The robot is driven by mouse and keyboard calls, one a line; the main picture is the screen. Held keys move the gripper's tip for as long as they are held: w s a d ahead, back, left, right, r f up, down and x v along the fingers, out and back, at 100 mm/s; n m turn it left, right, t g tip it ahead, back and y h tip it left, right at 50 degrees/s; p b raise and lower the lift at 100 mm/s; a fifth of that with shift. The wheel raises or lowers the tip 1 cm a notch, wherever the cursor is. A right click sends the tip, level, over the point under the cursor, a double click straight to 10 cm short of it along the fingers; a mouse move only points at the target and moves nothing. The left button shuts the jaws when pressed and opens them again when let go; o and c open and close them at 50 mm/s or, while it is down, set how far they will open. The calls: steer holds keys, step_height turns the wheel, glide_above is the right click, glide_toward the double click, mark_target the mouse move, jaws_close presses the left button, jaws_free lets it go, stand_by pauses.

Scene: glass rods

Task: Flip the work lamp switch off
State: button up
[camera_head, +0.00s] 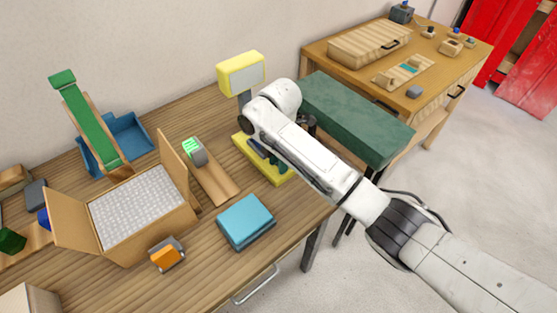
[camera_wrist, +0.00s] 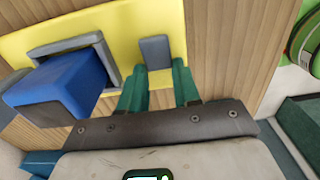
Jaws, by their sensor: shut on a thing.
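The work lamp has a yellow head (camera_head: 242,73) with a pale panel and a yellow base (camera_head: 240,139) on the wooden table. In the wrist view, the yellow base (camera_wrist: 150,15) carries a large blue block (camera_wrist: 62,88) set in a grey frame, tilted, and a small grey block (camera_wrist: 154,50) beside it. Which of the two is the switch I cannot tell for certain. My gripper (camera_wrist: 160,78) reaches down over the base, its green fingers close on either side of the grey block. It is shut on that block; the exact contact is hard to see.
A teal box (camera_head: 245,221), a wooden strip with a grey-green device (camera_head: 194,151) and an open carton (camera_head: 176,220) stand left of my arm. A dark green bench (camera_head: 350,115) stands to the right. A workbench (camera_head: 440,58) is behind it.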

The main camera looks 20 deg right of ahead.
steer(key=shift+d+r+y+p, duration=0.2)
steer(key=shift+y+p, duration=0.1)
steer(key=shift+y, duration=0.3)
steer(key=shift+w+d+g+y, duration=0.2)
steer(key=shift+g+y, duration=0.4)
steer(key=shift+y, duration=0.5)
steer(key=o, duration=1.1)
steer(key=shift+c, duration=0.2)
steer(key=shift+r+b, duration=0.1)
steer(key=shift+b, duration=0.2)
steer(key=v, duration=1)
steer(key=shift+d+r, duration=0.15)
steer(key=shift+r, duration=0.15)
steer(key=shift+f, duration=0.1)
